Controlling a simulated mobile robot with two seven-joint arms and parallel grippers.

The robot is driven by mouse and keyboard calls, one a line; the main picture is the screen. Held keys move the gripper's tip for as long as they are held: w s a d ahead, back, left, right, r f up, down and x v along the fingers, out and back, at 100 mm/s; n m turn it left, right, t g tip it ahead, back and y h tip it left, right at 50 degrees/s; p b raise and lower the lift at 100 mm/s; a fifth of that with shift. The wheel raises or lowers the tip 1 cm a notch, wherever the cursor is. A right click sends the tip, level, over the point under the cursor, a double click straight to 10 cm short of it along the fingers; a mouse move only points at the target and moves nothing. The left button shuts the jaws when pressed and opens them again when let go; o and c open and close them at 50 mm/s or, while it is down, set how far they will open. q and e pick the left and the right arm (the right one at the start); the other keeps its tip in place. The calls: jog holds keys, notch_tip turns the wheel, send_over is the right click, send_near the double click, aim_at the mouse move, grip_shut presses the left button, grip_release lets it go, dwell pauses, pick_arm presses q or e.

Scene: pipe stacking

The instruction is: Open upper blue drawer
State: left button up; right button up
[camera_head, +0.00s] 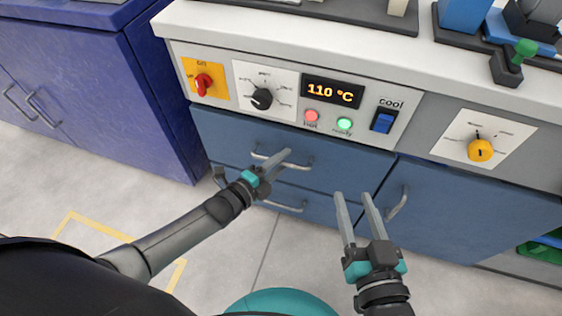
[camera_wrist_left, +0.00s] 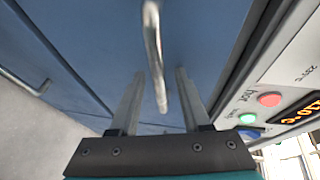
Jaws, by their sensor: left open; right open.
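The upper blue drawer (camera_head: 345,163) is in the cabinet under the control panel, and its front looks flush and closed. Its curved metal handle (camera_head: 301,166) is partly covered by my left gripper (camera_head: 275,163), which is at the drawer front. In the left wrist view, the handle (camera_wrist_left: 153,45) reaches down between the two open fingers of my left gripper (camera_wrist_left: 158,95). I cannot tell whether either finger touches it. My right gripper (camera_head: 357,205) is open and empty, in front of the cabinet to the right.
A lower drawer handle (camera_head: 284,206) sits below. A blue door with its own handle (camera_head: 398,203) is to the right. The control panel (camera_head: 333,92) with knobs and lit buttons is above. A darker blue cabinet (camera_head: 90,95) stands at left. The grey floor in front is clear.

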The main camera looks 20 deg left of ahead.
pick_arm(q)
grip_shut()
dwell(0.4)
dwell(1.1)
